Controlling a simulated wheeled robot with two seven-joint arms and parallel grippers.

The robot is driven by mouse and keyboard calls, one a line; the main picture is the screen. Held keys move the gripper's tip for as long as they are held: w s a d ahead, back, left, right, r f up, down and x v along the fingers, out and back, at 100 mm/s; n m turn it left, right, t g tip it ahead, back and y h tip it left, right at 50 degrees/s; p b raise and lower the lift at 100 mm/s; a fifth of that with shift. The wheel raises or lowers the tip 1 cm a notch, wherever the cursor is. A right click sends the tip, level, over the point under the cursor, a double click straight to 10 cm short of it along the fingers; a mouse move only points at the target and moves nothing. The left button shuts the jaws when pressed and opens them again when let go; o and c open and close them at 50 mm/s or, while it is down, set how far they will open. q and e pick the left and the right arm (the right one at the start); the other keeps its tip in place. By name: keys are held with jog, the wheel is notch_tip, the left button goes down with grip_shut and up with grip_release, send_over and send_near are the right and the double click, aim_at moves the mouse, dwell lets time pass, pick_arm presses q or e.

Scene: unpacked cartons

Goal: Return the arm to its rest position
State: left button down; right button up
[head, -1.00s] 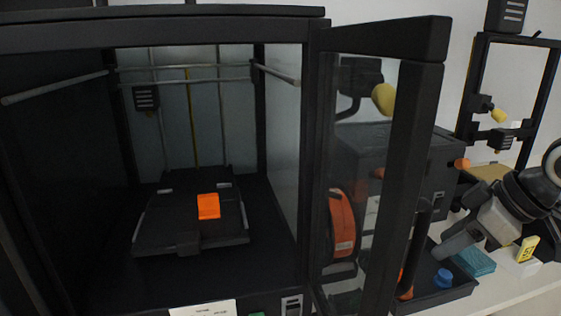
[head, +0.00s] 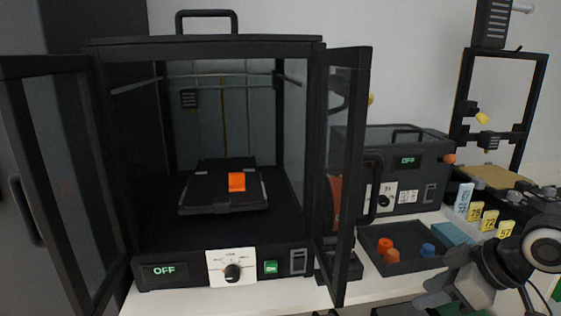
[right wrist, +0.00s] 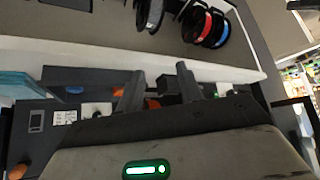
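My right arm comes in at the lower right of the head view, and its gripper (head: 440,294) hangs low in front of the black tray (head: 392,268). In the right wrist view the gripper's two fingers (right wrist: 160,84) stand apart with nothing held between them. My left arm and gripper are in neither view.
A black printer enclosure (head: 205,52) stands with both glass doors open, an orange piece (head: 237,182) on its bed. The right door (head: 345,175) juts toward me, left of the tray. Yellow number tags (head: 474,211) stand behind my right arm. Spools (right wrist: 205,25) show in the wrist view.

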jog(key=s+a+f+m+t+y, duration=0.1)
jog(key=s+a+f, duration=0.1)
jog(key=a+f, duration=0.45)
jog(key=s+a+f+m+t+y, duration=0.1)
jog(key=s+a+f, duration=0.1)
jog(key=a+f, duration=0.45)
jog(key=s+a+f+m+t+h, duration=0.1)
jog(key=s+f+m+t+h, duration=0.2)
jog(key=s+f, duration=0.6)
jog(key=shift+s+a+m+h, duration=0.2)
jog(key=shift+s+m+h, duration=0.15)
jog(key=shift+s, duration=0.2)
